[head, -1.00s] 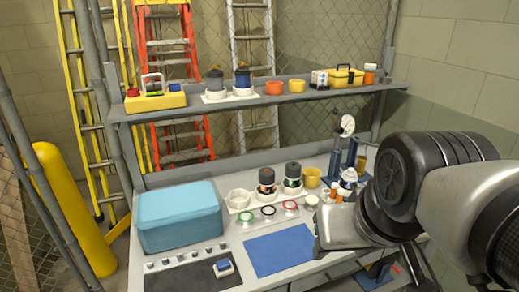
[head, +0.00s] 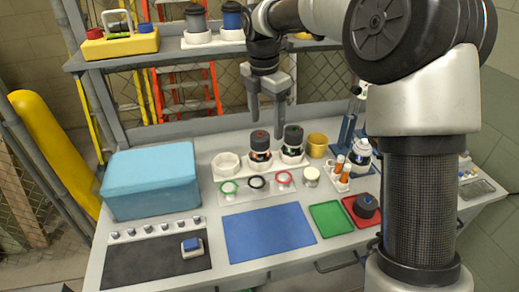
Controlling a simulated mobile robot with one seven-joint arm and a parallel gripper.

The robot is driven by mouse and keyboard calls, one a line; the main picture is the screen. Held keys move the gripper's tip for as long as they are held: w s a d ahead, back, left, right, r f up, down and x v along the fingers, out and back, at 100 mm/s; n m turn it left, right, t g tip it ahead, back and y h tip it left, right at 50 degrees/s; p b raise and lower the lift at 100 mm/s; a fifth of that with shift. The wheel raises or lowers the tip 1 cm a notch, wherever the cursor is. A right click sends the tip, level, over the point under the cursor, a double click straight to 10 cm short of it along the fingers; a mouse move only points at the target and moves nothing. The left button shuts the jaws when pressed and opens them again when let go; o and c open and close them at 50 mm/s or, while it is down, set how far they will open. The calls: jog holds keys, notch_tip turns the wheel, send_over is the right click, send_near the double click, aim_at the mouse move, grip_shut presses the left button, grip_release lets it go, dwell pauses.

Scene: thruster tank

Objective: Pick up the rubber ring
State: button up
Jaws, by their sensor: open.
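The black one, in the middle, looks like the rubber ring. My gripper (head: 268,121) is open and empty, with its fingers pointing down. In the picture it hangs above and behind the rings, near the two dark-topped jars. Nothing hides the black ring.
Dark-topped jars (head: 260,146) (head: 293,140) and a white bowl (head: 226,163) stand behind the rings. A blue cooler (head: 150,184) is at left, a blue mat (head: 268,231) in front. Bottles and a yellow cup (head: 317,142) stand to the right. A shelf (head: 150,57) runs above.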

jog(key=w+a+f+n, duration=0.3)
jog(key=f+n, duration=0.1)
jog(key=f, duration=0.2)
send_over(257, 181)
jog(key=shift+g, duration=0.4)
jog(key=f, duration=1.2)
jog(key=shift+w+b, duration=0.25)
jog(key=shift+b, duration=0.15)
jog(key=shift+s+f, duration=0.2)
jog(key=shift+f, duration=1.15)
jog(key=shift+s+f, duration=0.15)
jog(key=shift+f, duration=1.2)
jog(key=shift+f, duration=0.25)
jog(key=c, duration=1.1)
